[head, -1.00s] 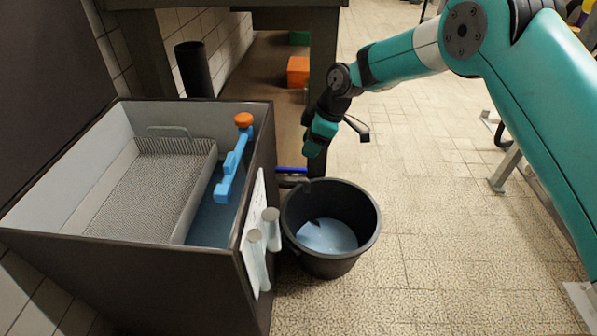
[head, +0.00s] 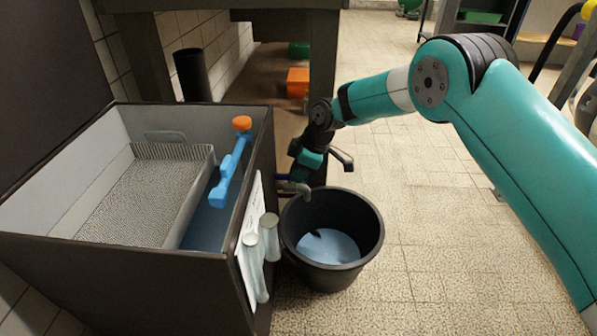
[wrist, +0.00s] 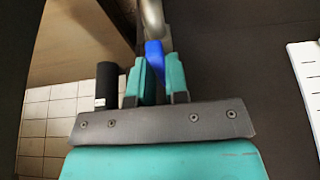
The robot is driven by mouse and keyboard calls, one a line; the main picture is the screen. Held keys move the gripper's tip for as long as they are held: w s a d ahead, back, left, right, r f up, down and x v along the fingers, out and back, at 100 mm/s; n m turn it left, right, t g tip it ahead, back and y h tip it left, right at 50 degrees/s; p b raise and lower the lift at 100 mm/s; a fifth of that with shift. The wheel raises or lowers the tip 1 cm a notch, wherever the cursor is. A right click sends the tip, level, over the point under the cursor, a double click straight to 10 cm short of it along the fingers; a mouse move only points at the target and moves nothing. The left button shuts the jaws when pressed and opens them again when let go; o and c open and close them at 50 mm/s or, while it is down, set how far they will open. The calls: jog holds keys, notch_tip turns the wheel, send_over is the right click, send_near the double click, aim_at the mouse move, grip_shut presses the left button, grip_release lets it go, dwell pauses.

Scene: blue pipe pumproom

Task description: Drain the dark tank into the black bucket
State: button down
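The dark tank (head: 150,270) stands at the left with bluish water (head: 205,224) inside. The black bucket (head: 371,255) stands on the floor at its right side and holds some pale blue liquid (head: 328,246). A grey outlet spout (head: 304,190) shows above the bucket's back-left rim. My gripper (head: 296,178) is low beside the tank wall, at a blue handle (head: 281,177) that it mostly hides. In the wrist view the blue handle (wrist: 155,55) shows between the close-set teal fingertips of my gripper (wrist: 157,68). Whether the fingers press on it cannot be told.
The tank holds a grey mesh basket (head: 140,195) and a blue fitting (head: 225,180) with an orange knob (head: 242,123). A table leg (head: 322,80) stands behind my gripper. The tiled floor to the right is open.

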jog(key=shift+r+m+p, duration=0.1)
jog(key=shift+m+p, duration=0.2)
jog(key=shift+p, duration=0.25)
jog(key=shift+s+r+m+t+p, duration=0.1)
jog(key=shift+s+m+t+p, duration=0.15)
jog(key=shift+m+p, duration=0.45)
jog(key=m+p, duration=0.2)
jog(key=m+t+h+p, duration=0.1)
jog(key=m+p, duration=0.1)
jog(key=s+m+t+p, duration=0.1)
jog(key=m+p, duration=0.1)
jog(key=shift+a+m+t+h+p, duration=0.25)
jog(key=shift+a+m+h+p, duration=0.05)
jog(key=shift+s+a+f+m+t+h+p, duration=0.1)
jog(key=shift+m+t+h+p, duration=0.2)
jog(key=shift+m, duration=0.5)
jog(key=shift+s+a+f+m+h+p, duration=0.1)
jog(key=shift+m+p, duration=0.25)
jog(key=shift+m, duration=0.45)
jog(key=c, duration=1.1)
grip_release()
